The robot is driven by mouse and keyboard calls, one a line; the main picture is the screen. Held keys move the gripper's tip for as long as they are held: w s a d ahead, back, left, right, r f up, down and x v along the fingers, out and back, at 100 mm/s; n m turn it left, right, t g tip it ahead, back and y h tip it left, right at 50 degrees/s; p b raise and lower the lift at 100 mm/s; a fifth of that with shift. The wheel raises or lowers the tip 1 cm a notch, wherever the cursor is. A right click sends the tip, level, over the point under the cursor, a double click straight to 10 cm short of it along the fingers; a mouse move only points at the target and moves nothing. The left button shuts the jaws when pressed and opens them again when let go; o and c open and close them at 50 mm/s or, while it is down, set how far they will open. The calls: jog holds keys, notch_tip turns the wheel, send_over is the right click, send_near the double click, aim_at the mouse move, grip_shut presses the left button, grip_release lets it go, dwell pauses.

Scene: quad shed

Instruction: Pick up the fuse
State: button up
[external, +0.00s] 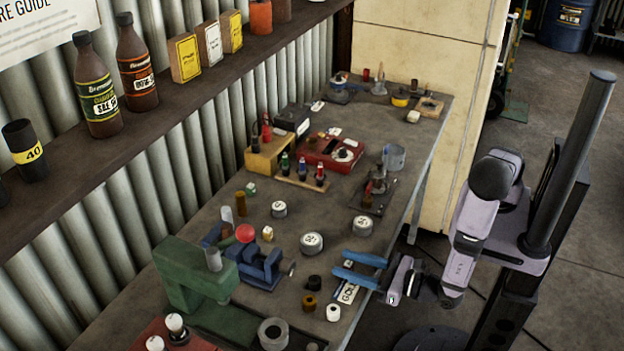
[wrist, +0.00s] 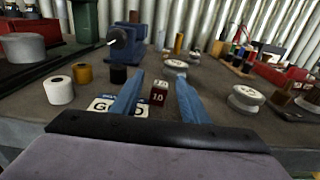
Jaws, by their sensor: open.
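A small dark red block marked "10", which looks like the fuse (wrist: 159,93), stands on the bench between my fingers in the wrist view. I cannot make it out in the external view, where my fingers may hide it. My gripper (external: 339,261) has its two blue fingers apart, low over the bench's right edge. In the wrist view my gripper (wrist: 160,80) has one finger on each side of the block, with a gap showing on both sides. Nothing is held.
A plate with letters (external: 348,293) lies under my fingers. White (external: 333,312), brown (external: 309,303) and black (external: 314,282) cylinders stand to the left. Grey spools (external: 312,243) and a blue vise (external: 254,262) stand beyond. The bench edge (external: 420,190) is close to my gripper.

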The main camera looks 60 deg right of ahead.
aim_at(348, 263)
jog(key=shift+w, duration=0.3)
jog(key=shift+c, duration=0.3)
grip_shut()
jog(key=shift+r+b, duration=0.7)
jog(key=shift+r, duration=4.3)
